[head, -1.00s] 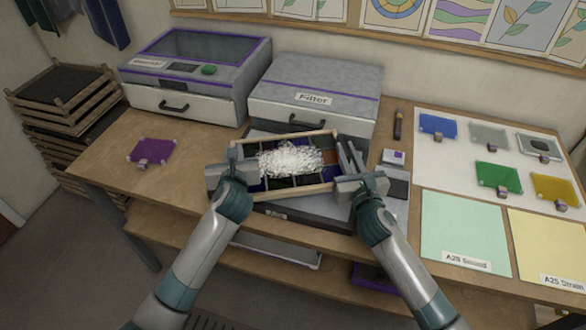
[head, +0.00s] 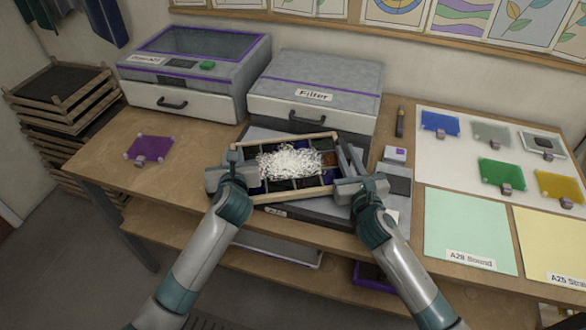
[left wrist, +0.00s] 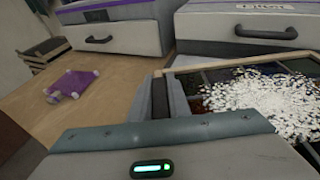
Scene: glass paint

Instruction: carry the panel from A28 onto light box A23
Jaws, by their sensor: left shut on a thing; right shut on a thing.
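The panel (head: 325,188) has a pale wooden frame and dark coloured panes, with a heap of white bits over its middle. My left gripper (head: 236,168) is shut on the panel's left side, and my right gripper (head: 348,172) is shut on its right side. The panel also shows in the left wrist view (left wrist: 210,68), beside the left gripper. Below the panel is a grey flat unit (head: 325,213), mostly hidden; its label is only partly readable, so I cannot tell whether panel and unit touch.
A purple-trimmed machine (head: 225,75) and the Filter box (head: 318,75) stand behind. A purple square (head: 150,148) lies on the left of the table. Coloured tiles (head: 500,172) lie on the white mat at right. A small device (head: 396,155) stands right of the panel.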

